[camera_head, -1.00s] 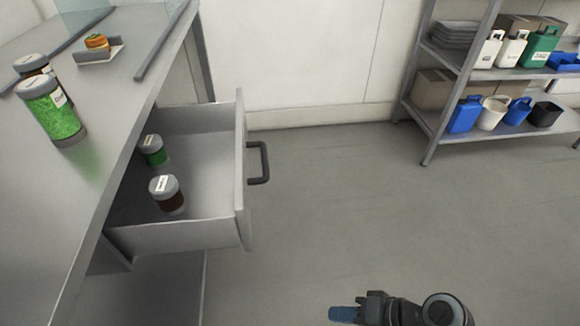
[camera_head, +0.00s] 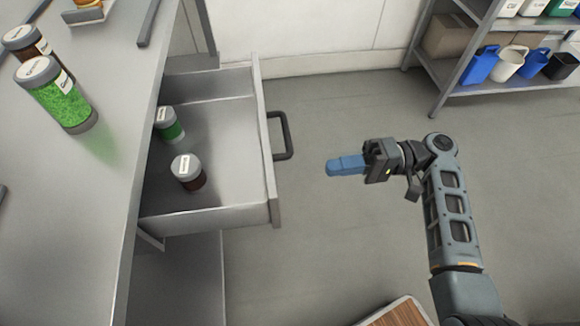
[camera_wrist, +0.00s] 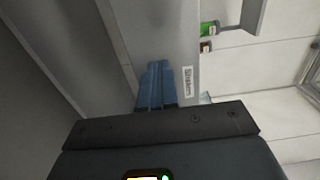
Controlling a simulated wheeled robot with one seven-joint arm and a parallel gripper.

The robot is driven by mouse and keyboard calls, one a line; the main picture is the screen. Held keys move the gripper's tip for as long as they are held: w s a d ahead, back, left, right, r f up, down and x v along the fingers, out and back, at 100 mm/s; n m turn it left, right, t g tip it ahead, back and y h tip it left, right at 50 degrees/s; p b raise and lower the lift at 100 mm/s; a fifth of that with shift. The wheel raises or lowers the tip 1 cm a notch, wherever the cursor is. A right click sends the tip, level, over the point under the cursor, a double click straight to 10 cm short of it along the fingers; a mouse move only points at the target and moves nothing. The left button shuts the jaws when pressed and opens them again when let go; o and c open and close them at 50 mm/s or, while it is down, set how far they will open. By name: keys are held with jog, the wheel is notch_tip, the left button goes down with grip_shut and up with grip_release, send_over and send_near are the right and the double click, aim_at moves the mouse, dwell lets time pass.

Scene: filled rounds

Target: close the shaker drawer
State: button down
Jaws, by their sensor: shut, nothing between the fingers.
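The shaker drawer (camera_head: 232,214) is pulled out of the grey counter, with a dark bar handle (camera_head: 288,136) on its front. Inside stand a green-filled shaker (camera_head: 170,127) and a brown-filled shaker (camera_head: 188,177). My gripper (camera_head: 330,168), with blue fingers, is shut and empty, to the right of the drawer front and apart from it, pointing left towards it. In the wrist view the blue fingers (camera_wrist: 157,84) point at a grey surface with a white label reading "Shakers" (camera_wrist: 187,81); the green shaker (camera_wrist: 208,28) shows beyond it.
Large green (camera_head: 60,95) and brown (camera_head: 28,45) shakers stand on the counter (camera_head: 95,180). A metal shelf rack (camera_head: 455,75) with containers stands at the back right. A wooden-topped item (camera_head: 400,314) is at the bottom edge. The floor between gripper and drawer is clear.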

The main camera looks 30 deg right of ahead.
jog(key=p+x, duration=0.1)
jog(key=x, duration=0.9)
jog(key=b+x, duration=0.3)
jog(key=x, duration=1.8)
jog(key=shift+f+b, duration=0.15)
jog(key=shift+b, duration=0.2)
jog(key=shift+w+a, duration=0.1)
jog(key=shift+a, duration=0.35)
jog(key=shift+a+r, duration=0.1)
jog(key=shift+r, duration=0.15)
